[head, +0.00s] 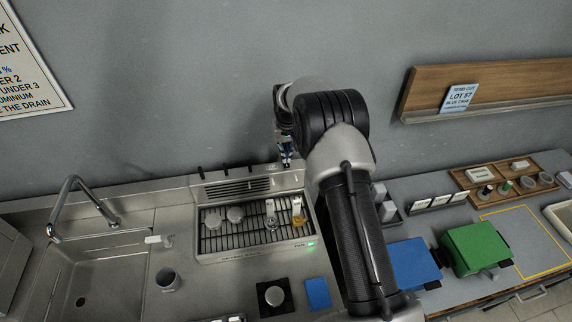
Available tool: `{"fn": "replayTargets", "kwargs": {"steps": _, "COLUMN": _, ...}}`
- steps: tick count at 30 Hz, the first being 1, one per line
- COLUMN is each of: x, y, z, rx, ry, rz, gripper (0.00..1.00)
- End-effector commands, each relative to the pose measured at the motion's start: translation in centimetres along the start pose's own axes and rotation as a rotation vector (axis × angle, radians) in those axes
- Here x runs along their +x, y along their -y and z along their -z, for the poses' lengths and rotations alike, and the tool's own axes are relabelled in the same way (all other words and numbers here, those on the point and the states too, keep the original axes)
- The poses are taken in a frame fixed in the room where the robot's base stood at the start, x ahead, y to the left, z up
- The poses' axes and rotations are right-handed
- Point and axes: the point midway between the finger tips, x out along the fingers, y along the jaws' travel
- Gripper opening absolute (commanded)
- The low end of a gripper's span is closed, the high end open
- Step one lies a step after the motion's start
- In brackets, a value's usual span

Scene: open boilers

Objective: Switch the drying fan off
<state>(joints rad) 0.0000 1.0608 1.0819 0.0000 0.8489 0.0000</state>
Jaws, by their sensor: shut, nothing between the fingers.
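The drying fan unit (243,188) is a pale metal box with dark slots, standing against the back wall behind a wire drying rack (230,244). A small green light (311,244) glows on the rack's front right corner. My gripper (287,162) is shut and empty. It points down at the right end of the fan unit's top, close to it; I cannot tell whether it touches. A small dark mark shows on the unit's top just left of the fingertips. The switch cannot be made out clearly, and my arm hides what lies to the right.
Pale round pieces, a clear glass item (271,213) and an amber one (298,211) stand on the rack. A sink and tap (80,190) are at left. A wall shelf (490,90), a blue box (414,263) and a green box (475,248) are at right.

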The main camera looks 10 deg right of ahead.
Motion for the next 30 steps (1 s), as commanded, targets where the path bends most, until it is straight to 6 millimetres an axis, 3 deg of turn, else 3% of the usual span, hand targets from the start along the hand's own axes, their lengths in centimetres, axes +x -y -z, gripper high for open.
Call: {"fn": "replayTargets", "kwargs": {"steps": 30, "x": 1.3, "y": 0.0, "z": -0.3, "rx": 0.0, "ry": 0.002, "rz": 0.0, "gripper": 0.0}}
